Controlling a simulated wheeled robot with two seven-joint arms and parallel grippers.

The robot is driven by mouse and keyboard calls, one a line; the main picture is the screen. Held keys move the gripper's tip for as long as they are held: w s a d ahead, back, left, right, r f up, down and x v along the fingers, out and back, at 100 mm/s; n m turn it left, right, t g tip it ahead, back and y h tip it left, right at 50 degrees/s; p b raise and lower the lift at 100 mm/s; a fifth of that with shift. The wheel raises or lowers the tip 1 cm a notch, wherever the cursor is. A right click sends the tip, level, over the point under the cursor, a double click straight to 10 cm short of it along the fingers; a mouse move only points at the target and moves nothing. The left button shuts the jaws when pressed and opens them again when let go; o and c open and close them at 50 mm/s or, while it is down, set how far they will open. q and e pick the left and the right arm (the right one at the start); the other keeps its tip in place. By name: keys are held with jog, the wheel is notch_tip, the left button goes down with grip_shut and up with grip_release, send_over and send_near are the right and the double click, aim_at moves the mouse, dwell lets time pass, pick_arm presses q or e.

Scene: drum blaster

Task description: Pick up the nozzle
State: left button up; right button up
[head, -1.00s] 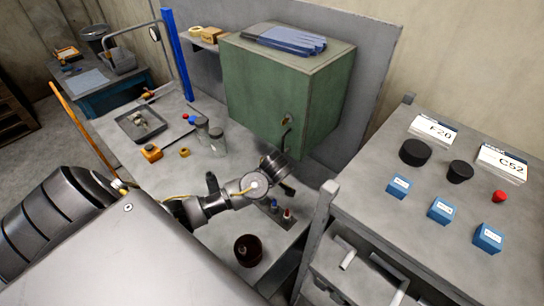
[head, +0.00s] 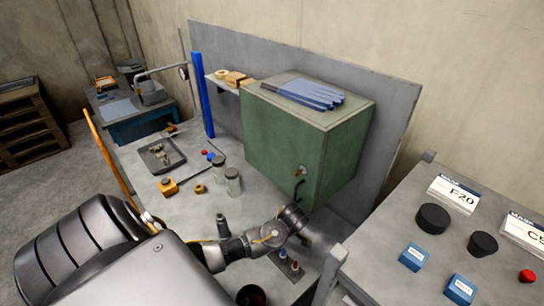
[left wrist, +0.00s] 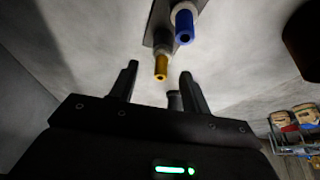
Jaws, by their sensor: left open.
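Small nozzles stand on a dark strip on the bench. In the head view one has a blue tip (head: 283,254) and one a red tip (head: 295,266). In the left wrist view a yellow-tipped nozzle (left wrist: 161,67) and a blue-tipped nozzle (left wrist: 184,27) point toward the camera. My left gripper (left wrist: 160,78) is open and empty, and the yellow tip shows between its fingertips; I cannot tell the gap in depth. In the head view my left arm ends by the cabinet's front, its fingers hard to make out. My right gripper is out of view.
A green cabinet (head: 280,130) with gloves (head: 302,94) on top stands behind my left arm. Jars (head: 233,182), an orange block (head: 168,186) and a tray (head: 160,155) are on the bench's left part. A grey console (head: 385,235) with blue boxes is at right.

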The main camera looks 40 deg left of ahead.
pick_arm(q)
jog(key=shift+x, duration=0.9)
jog(key=shift+a+f, duration=0.1)
jog(key=shift+f, duration=0.05)
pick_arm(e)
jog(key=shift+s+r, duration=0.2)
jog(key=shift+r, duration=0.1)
pick_arm(q)
grip_shut()
